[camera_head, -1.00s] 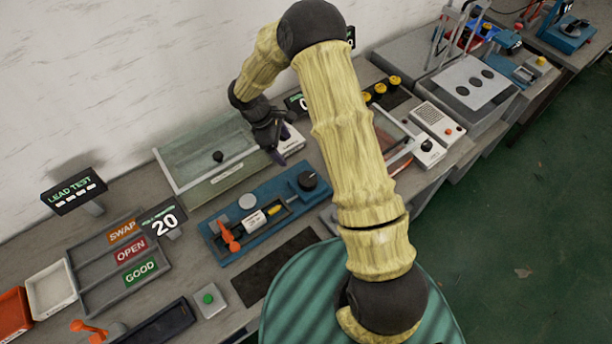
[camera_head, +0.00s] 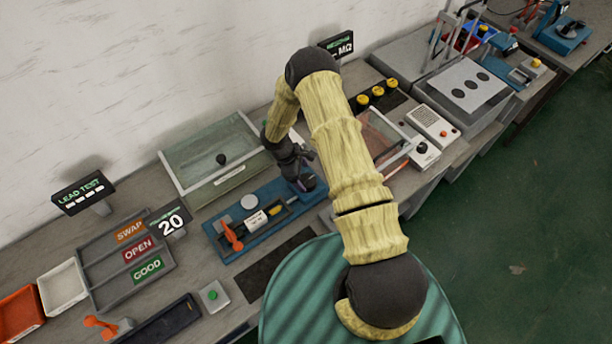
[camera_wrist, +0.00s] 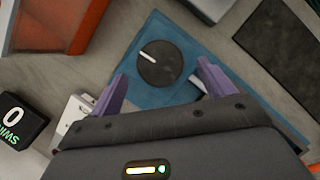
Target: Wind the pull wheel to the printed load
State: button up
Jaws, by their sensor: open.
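The pull wheel (camera_wrist: 160,62) is a round black knob with a white pointer line, on the end of the blue pull rig (camera_wrist: 150,30). In the wrist view it lies between and beyond the two purple fingers of my open gripper (camera_wrist: 163,70), with no visible contact. In the head view my gripper (camera_head: 302,180) is over the right end of the blue rig (camera_head: 245,250) and mostly hides the wheel. The rig also carries a white printed label (camera_head: 256,219), too small to read, and an orange lever (camera_head: 233,236). A black display (camera_head: 170,222) reads 20.
A glass-lidded box (camera_head: 215,160) stands behind the rig. A sorting tray (camera_head: 85,275) marked SWAP, OPEN and GOOD is at left, with a LEAD TEST sign (camera_head: 83,192) behind. A dark mat (camera_head: 270,265) lies clear in front.

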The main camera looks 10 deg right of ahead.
aim_at(306, 179)
jog(key=shift+p+x, duration=0.45)
jog(key=shift+x, duration=1.1)
jog(key=shift+w, duration=0.1)
jog(key=c, duration=1)
jog(key=shift+o, duration=0.2)
jog(key=shift+d, duration=0.1)
jog(key=shift+f+m+b, duration=0.1)
jog(key=shift+m+b, duration=0.3)
jog(key=shift+b, duration=0.3)
